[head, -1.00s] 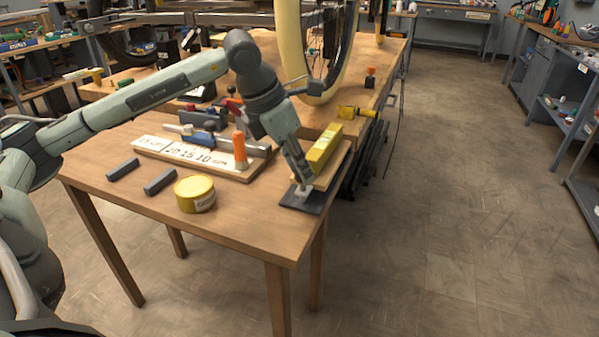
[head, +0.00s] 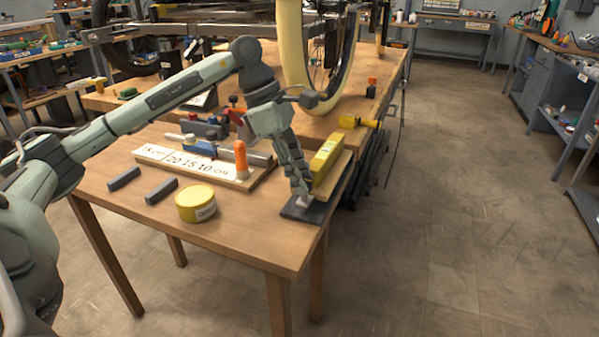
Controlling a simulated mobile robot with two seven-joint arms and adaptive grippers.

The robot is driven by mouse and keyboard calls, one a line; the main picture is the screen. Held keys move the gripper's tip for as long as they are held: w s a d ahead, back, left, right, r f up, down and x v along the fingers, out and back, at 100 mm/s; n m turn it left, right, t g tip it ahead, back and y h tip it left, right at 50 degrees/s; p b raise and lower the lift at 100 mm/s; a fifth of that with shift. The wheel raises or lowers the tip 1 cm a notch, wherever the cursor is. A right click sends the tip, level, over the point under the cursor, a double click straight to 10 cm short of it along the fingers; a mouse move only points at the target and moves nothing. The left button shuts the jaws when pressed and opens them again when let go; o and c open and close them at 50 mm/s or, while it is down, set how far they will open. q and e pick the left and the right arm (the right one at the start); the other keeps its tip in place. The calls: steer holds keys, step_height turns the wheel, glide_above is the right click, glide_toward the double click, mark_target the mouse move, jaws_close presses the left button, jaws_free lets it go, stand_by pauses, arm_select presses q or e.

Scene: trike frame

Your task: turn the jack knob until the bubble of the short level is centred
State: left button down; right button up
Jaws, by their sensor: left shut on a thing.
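My left gripper (head: 302,194) points down at the right front corner of the wooden table. It is shut on the small pale jack knob (head: 304,200), which is mostly hidden by the fingers. The knob stands on a dark flat base (head: 299,212). The short level (head: 326,154) is a yellow bar on a wooden board (head: 336,174), just behind and right of the fingers. Its bubble is too small to make out from here. My right gripper is not in view.
A yellow tin (head: 195,203) and two dark grey bars (head: 161,191) lie left of the gripper. A marked board (head: 190,162) with an orange-handled tool (head: 240,158) lies behind. A wheel (head: 316,60) stands at the back. The floor to the right is clear.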

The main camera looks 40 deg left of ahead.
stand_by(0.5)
arm_select(q)
steer(key=c, duration=1.2)
jaws_free()
